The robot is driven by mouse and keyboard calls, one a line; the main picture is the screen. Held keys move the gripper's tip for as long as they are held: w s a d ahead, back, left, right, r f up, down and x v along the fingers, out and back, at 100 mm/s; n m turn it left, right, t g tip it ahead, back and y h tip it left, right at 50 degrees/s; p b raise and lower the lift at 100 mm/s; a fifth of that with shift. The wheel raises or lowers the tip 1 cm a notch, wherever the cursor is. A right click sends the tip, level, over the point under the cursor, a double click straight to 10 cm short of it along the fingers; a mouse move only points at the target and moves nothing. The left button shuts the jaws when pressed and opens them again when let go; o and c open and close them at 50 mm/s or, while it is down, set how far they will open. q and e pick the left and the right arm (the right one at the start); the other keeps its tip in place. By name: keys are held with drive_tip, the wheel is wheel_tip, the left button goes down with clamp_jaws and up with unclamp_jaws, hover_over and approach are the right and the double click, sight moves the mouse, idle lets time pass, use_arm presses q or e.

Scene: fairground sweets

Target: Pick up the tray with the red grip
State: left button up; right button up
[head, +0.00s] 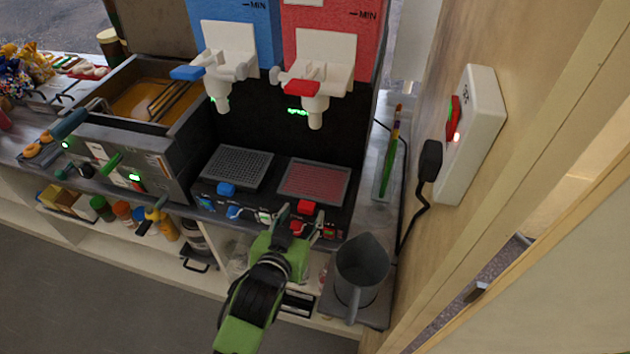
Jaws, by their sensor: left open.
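The tray with the red grip (316,178) is a drip tray with a reddish grille, set in the slush machine's black base under the red tank's tap. Its red grip (306,206) sticks out at the front. My left gripper (299,216), on a green and black arm, is open just in front of the red grip. Its fingers reach towards the grip's two sides; I cannot tell whether they touch it. A similar tray with a blue grip (238,167) sits to the left. My right gripper is not in view.
A grey jug (361,268) stands close to the right of my arm at the counter's front edge. White taps (326,75) hang above the trays. A fryer (137,130) stands to the left. A wall switch box (470,134) with a black plug is to the right.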

sight(314, 188)
use_arm(q)
drive_tip(key=shift+x, duration=1.15)
drive_tip(key=c, duration=1.3)
drive_tip(key=shift+c, duration=0.2)
